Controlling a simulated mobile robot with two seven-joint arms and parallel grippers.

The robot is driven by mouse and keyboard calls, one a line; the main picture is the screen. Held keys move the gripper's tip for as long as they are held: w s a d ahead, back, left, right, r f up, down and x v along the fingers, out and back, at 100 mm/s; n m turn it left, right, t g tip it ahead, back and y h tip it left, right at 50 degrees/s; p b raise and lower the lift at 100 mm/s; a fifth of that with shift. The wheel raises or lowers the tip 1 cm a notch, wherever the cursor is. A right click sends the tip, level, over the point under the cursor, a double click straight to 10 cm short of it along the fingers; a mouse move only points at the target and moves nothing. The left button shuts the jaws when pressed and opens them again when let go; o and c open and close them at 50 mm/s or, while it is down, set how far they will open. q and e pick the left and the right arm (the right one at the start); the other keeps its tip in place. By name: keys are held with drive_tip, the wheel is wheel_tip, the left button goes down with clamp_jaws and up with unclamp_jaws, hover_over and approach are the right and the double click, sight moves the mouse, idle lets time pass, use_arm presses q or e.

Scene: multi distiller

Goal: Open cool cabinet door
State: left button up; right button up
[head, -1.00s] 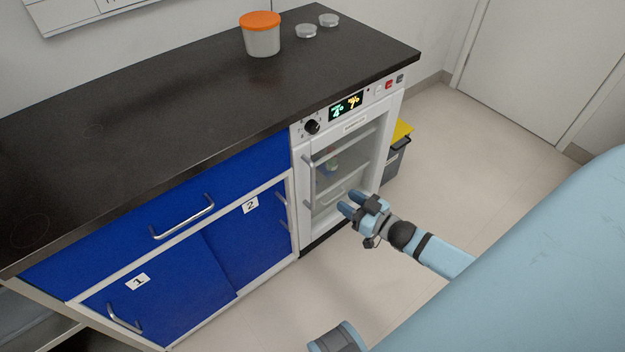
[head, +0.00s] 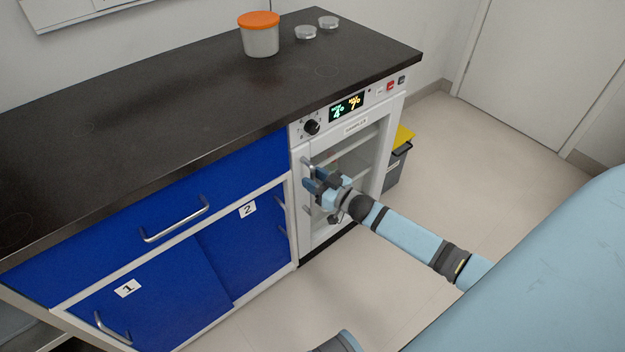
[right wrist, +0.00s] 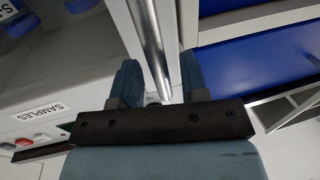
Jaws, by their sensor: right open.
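The cool cabinet (head: 350,127) is white with a glass door (head: 356,160), and stands under the right end of the dark counter. Its door looks closed. A vertical metal handle (head: 307,190) runs down the door's left edge. My right gripper (head: 310,177) is at the upper part of this handle, open. In the right wrist view the handle (right wrist: 151,45) passes between the two blue fingers of the gripper (right wrist: 162,80), which stand apart on either side. Whether a finger touches the bar I cannot tell. My left gripper is not in view.
Blue cabinets with a drawer handle (head: 175,220) and doors marked 1 and 2 adjoin on the left. A grey bin (head: 396,165) stands right of the cabinet. The floor in front is clear.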

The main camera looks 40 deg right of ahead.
drive_tip(key=shift+w+a, duration=0.15)
drive_tip(key=shift+w, duration=0.2)
drive_tip(key=shift+c, duration=0.5)
clamp_jaws()
